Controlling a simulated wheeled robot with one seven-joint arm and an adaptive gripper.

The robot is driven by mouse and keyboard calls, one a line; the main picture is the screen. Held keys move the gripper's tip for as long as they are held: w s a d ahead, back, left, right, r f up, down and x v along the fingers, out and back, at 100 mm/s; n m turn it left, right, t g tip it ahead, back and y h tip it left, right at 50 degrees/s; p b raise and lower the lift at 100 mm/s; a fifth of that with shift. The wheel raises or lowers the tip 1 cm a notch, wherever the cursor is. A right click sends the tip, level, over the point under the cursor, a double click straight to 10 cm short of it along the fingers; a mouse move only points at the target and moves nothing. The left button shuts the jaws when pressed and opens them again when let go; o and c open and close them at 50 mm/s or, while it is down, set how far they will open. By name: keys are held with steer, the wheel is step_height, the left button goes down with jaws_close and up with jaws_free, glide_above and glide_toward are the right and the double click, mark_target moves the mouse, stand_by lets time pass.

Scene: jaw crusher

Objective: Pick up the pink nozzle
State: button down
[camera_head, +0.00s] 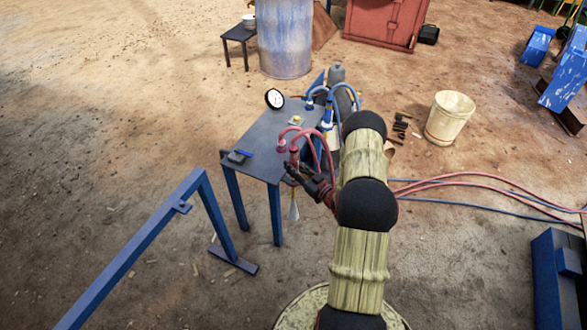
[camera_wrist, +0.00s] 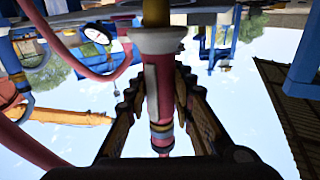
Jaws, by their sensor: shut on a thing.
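The pink nozzle (camera_head: 282,143) with its pink hose is at the right front part of the small dark table in the head view. In the wrist view the pink nozzle (camera_wrist: 157,85) runs down the middle between my fingers, with a wider pale and pink collar above. My gripper (camera_wrist: 160,95) is closed around it, with a finger on each side. In the head view my gripper (camera_head: 312,185) is at the table's near right edge, partly hidden by my arm. I cannot tell whether the nozzle touches the table.
The dark table (camera_head: 240,136) holds a round gauge (camera_head: 274,98) and a small tool (camera_head: 238,156). Blue hoses (camera_head: 345,90) and a grey cylinder (camera_head: 337,74) stand behind. A blue rail (camera_head: 130,255) is at left, a bucket (camera_head: 449,117) at right. Pink hoses (camera_head: 470,180) cross the ground.

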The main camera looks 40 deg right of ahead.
mark_target(294, 144)
step_height(294, 144, up, 15)
steer(key=p, duration=0.4)
step_height(294, 144, up, 20)
steer(key=p, duration=1.1)
stand_by(0.9)
steer(key=shift+r, duration=0.1)
